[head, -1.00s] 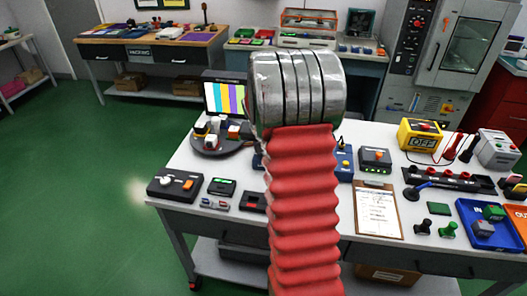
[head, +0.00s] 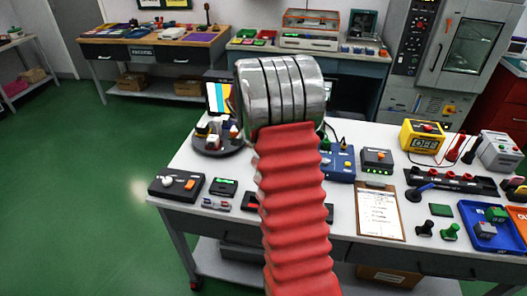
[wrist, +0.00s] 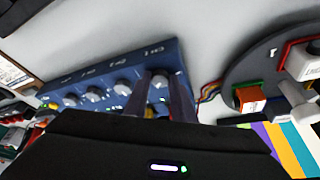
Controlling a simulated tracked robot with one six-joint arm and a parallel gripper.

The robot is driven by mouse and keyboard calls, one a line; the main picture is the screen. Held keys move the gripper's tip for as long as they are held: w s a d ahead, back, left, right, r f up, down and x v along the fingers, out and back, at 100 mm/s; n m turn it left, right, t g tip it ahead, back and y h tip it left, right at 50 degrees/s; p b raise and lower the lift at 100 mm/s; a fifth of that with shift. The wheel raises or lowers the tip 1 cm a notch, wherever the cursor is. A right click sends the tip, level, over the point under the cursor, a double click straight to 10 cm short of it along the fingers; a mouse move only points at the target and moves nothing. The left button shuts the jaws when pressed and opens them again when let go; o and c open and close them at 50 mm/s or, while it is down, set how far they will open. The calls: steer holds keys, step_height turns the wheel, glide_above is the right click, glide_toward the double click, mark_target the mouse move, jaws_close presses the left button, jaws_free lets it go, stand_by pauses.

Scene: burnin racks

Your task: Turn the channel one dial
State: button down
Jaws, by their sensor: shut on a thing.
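The blue control box (wrist: 110,72) fills the upper left of the wrist view, with a row of several grey dials along it. The channel one dial (wrist: 160,82), by the CH 1 label at the row's right end, is between the two dark fingers of my gripper (wrist: 161,78). The fingers are shut on it and hide its sides; its pointer cannot be read. In the head view, the blue box (head: 341,163) shows only in part to the right of my arm, which hides my gripper and the dial.
A dark round tray (wrist: 240,75) with small parts is beside the box, near a colour-bar screen (wrist: 285,145). In the head view, a clipboard (head: 380,212), a yellow box marked OFF (head: 422,136) and a blue tray (head: 492,236) share the white bench.

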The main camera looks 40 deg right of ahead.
steer(key=shift+s+d, duration=0.15)
steer(key=c, duration=1.5)
jaws_free()
steer(key=shift+r, duration=0.1)
steer(key=v, duration=1.3)
steer(key=shift+r, duration=0.25)
